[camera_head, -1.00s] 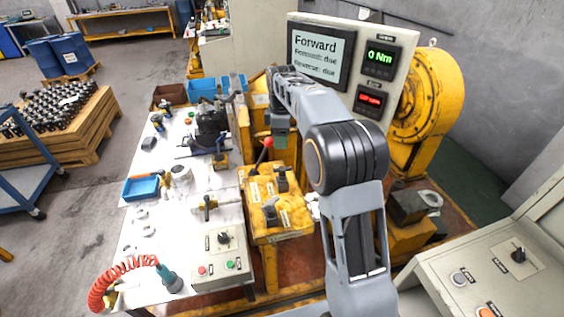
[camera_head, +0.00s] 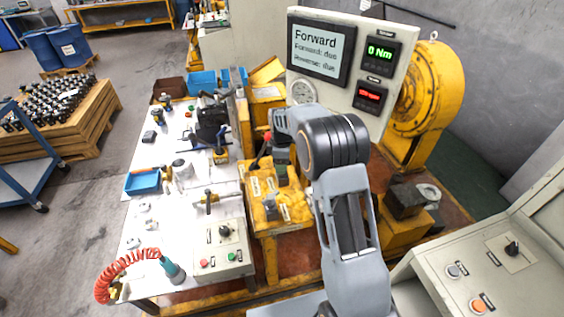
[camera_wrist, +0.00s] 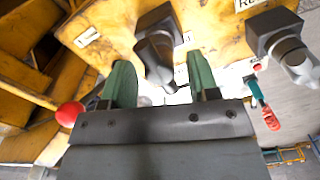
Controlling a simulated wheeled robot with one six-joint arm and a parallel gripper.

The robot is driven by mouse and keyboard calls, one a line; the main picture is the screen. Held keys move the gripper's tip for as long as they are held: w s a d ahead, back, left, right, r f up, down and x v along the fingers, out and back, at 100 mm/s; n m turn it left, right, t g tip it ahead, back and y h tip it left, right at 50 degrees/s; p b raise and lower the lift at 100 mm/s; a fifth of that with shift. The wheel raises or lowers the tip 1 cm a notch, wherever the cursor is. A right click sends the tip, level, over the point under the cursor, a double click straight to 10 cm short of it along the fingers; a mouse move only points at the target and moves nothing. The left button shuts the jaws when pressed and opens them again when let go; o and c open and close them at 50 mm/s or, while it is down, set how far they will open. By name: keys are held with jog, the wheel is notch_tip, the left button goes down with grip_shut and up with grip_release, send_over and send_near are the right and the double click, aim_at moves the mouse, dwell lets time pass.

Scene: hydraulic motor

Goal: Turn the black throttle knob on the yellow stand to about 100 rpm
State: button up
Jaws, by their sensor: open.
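The yellow stand (camera_head: 292,215) carries two black knobs. The far knob (camera_wrist: 157,48) lies between my gripper's green fingers in the wrist view; I cannot tell whether they touch it. The near knob (camera_head: 270,207) is clear of the gripper and also shows in the wrist view (camera_wrist: 275,38). My gripper (camera_wrist: 158,80) is open and points at the stand. In the head view it hangs over the far part of the stand and hides much of the far knob. The labels are too cut off or small to tell which knob is the throttle.
A red-ball lever (camera_wrist: 70,113) stands close beside my gripper. The display panel (camera_head: 347,60) reads "Forward", forward due, reverse due and 0 Nm; its red readout is illegible. A white table (camera_head: 165,215) with tools and a grey switch box (camera_head: 222,250) stand left of the stand.

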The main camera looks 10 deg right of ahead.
jog(key=shift+c, duration=0.3)
jog(key=c, duration=0.9)
jog(key=shift+f+m+b, duration=0.15)
jog(key=shift+m+b, duration=0.2)
jog(key=shift+m, duration=0.55)
jog(key=o, duration=1)
jog(key=shift+c, duration=0.2)
notch_tip(320, 180, up, 14)
jog(key=b, duration=0.1)
